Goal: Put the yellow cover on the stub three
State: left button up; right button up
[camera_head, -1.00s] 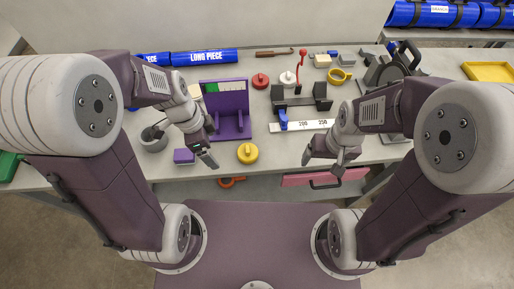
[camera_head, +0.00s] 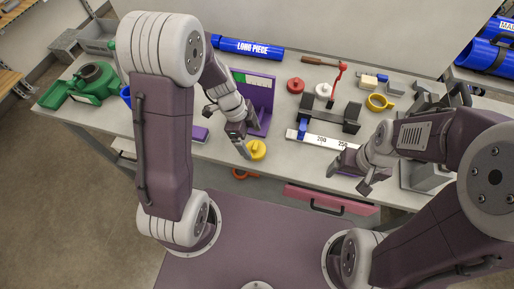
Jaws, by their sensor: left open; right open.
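The yellow cover (camera_head: 258,151), a round cap with a knob on top, lies near the front edge of the bench. My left gripper (camera_head: 245,148) is open, with its fingers pointing down just left of the cover. Part of the cover is close behind a finger, and I cannot tell whether they touch. I cannot make out which thing is stub three.
A purple bracket (camera_head: 262,97) stands just behind the cover. A red cap (camera_head: 295,85) and white cap (camera_head: 323,90) lie farther back, beside a black cradle (camera_head: 331,112). A yellow ring (camera_head: 380,102) and blue pipe (camera_head: 247,46) are at the back. A pink drawer (camera_head: 325,199) is below.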

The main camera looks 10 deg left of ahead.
aim_at(255, 145)
pick_arm(q)
jog(key=x, duration=0.4)
jog(key=shift+w+a+f, duration=0.1)
jog(key=shift+w+a, duration=0.05)
jog(key=shift+w+d+f, duration=0.15)
jog(key=shift+d+f, duration=0.05)
jog(key=shift+f, duration=0.25)
jog(key=shift+d, duration=0.1)
jog(key=shift+c, duration=0.6)
jog(key=c, duration=1)
jog(key=shift+r, duration=0.1)
jog(key=shift+c, duration=0.2)
